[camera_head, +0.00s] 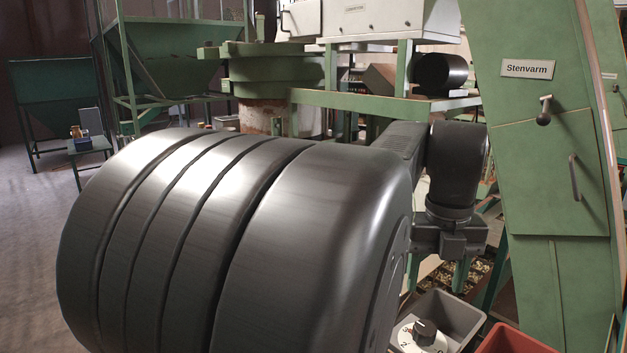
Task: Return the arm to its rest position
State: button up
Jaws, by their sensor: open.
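My dark metal arm fills the middle of the head view, its large ribbed links close to the camera. It reaches to the right, and its end turns down to my gripper (447,246). My gripper hangs in front of the green machine, above a grey bin (459,313). The jaws are open, and I see nothing held between them.
A white dial with a black knob (424,330) shows at the grey bin. A red bin (510,341) is beside it. The green Stenvarm machine (545,200) stands close on the right. Green hoppers (175,55) and a small table (90,146) stand left; floor there is open.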

aim_at(426, 327)
notch_tip(426, 327, down, 10)
jog(key=shift+f+p, duration=0.1)
jog(key=shift+p, duration=0.4)
jog(key=shift+f, duration=0.2)
jog(key=n+b, duration=0.1)
jog(key=n, duration=0.9)
jog(key=shift+n+b, duration=0.4)
jog(key=n+b, duration=0.1)
jog(key=n, duration=0.3)
jog(key=shift+n, duration=0.3)
jog(key=n+b, duration=0.1)
jog(key=n, duration=0.4)
jog(key=shift+r, duration=0.1)
